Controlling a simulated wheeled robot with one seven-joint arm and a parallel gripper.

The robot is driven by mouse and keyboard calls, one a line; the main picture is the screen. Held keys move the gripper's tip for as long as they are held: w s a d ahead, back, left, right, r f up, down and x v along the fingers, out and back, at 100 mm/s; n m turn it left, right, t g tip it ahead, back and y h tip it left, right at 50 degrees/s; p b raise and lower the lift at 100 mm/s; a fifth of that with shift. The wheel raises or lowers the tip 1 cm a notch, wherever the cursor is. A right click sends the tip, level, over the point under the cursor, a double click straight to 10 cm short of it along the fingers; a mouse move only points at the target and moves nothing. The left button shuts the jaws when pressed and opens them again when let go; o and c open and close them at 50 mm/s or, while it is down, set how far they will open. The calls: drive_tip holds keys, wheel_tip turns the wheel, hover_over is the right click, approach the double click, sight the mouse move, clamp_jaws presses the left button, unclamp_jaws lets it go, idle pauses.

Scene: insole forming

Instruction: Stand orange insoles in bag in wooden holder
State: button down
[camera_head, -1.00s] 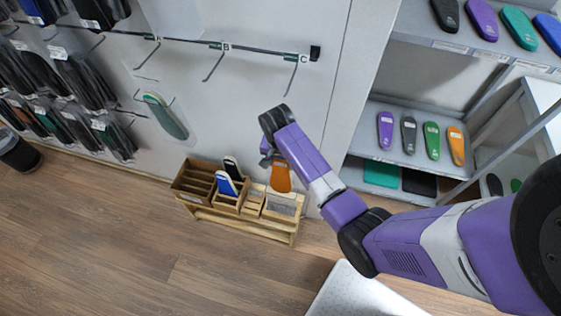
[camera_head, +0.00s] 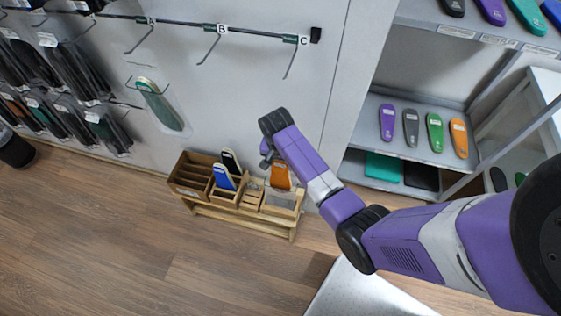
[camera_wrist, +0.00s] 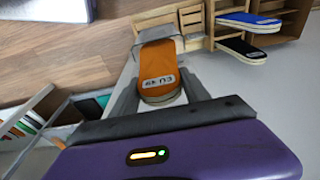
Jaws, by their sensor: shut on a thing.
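The orange insoles (camera_head: 281,176) hang upright below my gripper (camera_head: 268,158), at the right-hand compartment of the wooden holder (camera_head: 240,213). Their lower end is at the compartment's opening; I cannot tell how deep it sits. In the wrist view, the orange insoles (camera_wrist: 163,68) show a size label, and a greyish clear piece, perhaps the bag, lies around their far end. My gripper (camera_wrist: 160,98) is shut on their near end, one finger on each side. The holder (camera_wrist: 195,30) shows beyond them.
A blue insole (camera_head: 223,177) and a black insole (camera_head: 231,161) stand in the holder's middle compartments. The left compartments look empty. The wall with hooks (camera_head: 290,60) is close behind. A shelf (camera_head: 420,149) with insoles is at the right.

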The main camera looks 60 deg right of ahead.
sight(280, 173)
drive_tip(key=shift+f+b, duration=2.2)
drive_tip(key=shift+f, duration=1.15)
drive_tip(key=shift+s+a+f+b, duration=0.15)
drive_tip(key=shift+f+b, duration=0.55)
drive_tip(key=shift+f, duration=0.35)
drive_tip(key=shift+s+a+f+b, duration=0.1)
drive_tip(key=shift+f+b, duration=0.6)
drive_tip(key=shift+f, duration=0.3)
drive_tip(key=shift+w+d+f+b, duration=0.1)
drive_tip(key=shift+f+b, duration=0.8)
drive_tip(key=shift+f, duration=0.4)
drive_tip(key=shift+c, duration=1.5)
unclamp_jaws()
drive_tip(key=r, duration=0.5)
drive_tip(key=r+p, duration=0.1)
drive_tip(key=r, duration=0.2)
drive_tip(key=shift+a+r, duration=0.2)
drive_tip(key=shift+a, duration=0.2)
